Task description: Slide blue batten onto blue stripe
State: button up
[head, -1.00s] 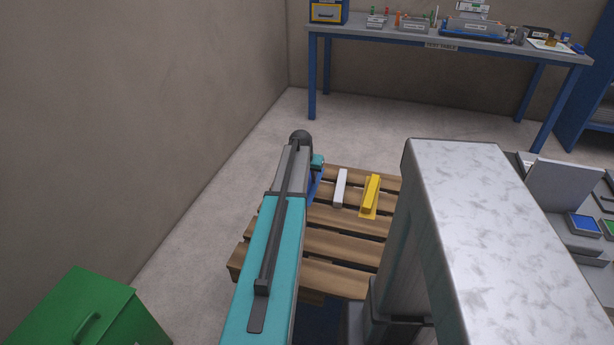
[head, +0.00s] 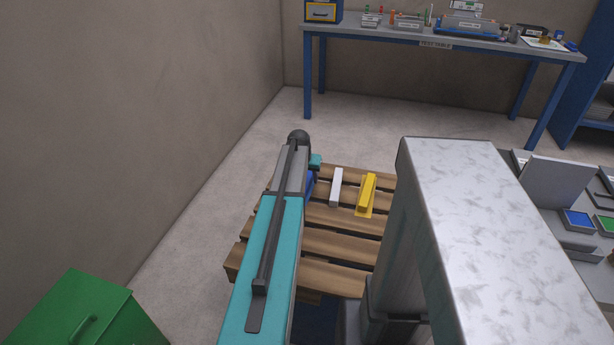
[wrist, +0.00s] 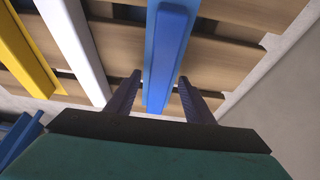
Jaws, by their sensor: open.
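The blue batten (wrist: 172,45) is a long bar seen from close up in the wrist view. A flat blue stripe (wrist: 151,50) shows along its left side, and the batten appears to lie over it; I cannot tell how well their ends line up. My gripper (wrist: 160,90) is open, with one dark finger on each side of the batten's near end and gaps between. Whether the fingers reach down to its height is unclear. In the head view my arm hides most of the blue, leaving a sliver (head: 309,186).
The wooden pallet (head: 335,244) bears a white bar (head: 336,187) and a yellow batten (head: 367,190) on a yellow stripe (head: 364,214), right of the blue. A green box (head: 85,310) stands at lower left. A test table (head: 420,36) stands at the back.

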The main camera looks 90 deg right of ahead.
jog(key=v, duration=1.4)
dwell(0.4)
